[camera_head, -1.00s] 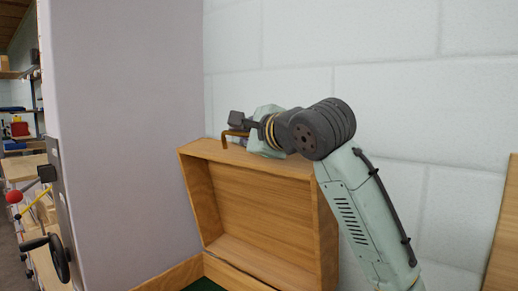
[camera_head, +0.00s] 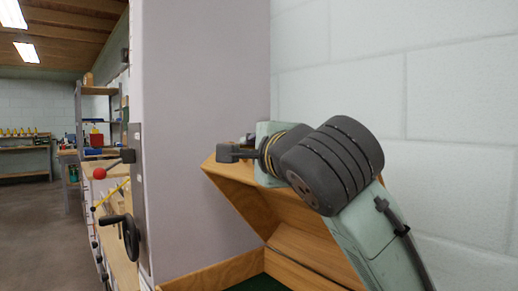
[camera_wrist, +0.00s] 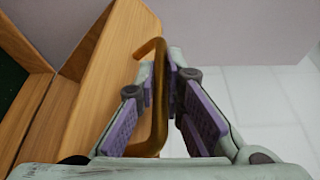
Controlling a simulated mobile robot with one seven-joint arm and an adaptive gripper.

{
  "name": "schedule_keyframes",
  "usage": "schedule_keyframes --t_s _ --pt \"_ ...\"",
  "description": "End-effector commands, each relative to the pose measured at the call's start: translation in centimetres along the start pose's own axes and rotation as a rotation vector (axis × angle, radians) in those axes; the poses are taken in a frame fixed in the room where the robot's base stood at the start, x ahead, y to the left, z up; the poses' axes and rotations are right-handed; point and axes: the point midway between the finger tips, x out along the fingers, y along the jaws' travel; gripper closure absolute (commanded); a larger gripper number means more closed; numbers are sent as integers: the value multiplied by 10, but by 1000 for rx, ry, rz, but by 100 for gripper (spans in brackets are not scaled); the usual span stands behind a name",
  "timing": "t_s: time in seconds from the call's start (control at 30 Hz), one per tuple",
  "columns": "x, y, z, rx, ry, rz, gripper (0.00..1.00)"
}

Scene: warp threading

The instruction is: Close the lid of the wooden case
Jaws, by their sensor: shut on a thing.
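The wooden case is open in the head view, with its lid (camera_head: 246,196) raised and tilted. Its lower box wall (camera_head: 215,272) shows at the bottom, with dark green inside. My gripper (camera_wrist: 161,88) is at the lid's upper edge. In the wrist view its purple-padded fingers are shut on a bent brass rod (camera_wrist: 157,125) beside the wooden lid (camera_wrist: 103,83). I cannot tell how the rod joins the lid. In the head view my wrist hides the fingertips and part of the lid.
A pale wall (camera_head: 345,90) stands behind the case. A grey-mauve panel (camera_head: 205,120) rises to the left of it. Farther left are a black handwheel (camera_head: 128,237), a red-knobbed lever (camera_head: 99,173), shelves and open floor (camera_head: 45,230).

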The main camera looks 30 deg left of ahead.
Motion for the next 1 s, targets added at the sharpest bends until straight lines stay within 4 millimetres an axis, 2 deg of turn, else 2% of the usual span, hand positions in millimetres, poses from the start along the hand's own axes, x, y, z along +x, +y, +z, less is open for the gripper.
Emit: schedule_keyframes --t_s 0.23,0.27,0.37,0.7,0.87,1.0 --pt "0 -1 1 -1 -3 -1 100" --pt "0 -1 1 -1 -3 -1 89" --pt "0 -1 1 -1 -3 -1 83" --pt "-2 -1 0 0 -2 -1 82" --pt "-20 -2 1 0 -3 -4 82" --pt "-50 -3 1 -1 -2 -9 82"
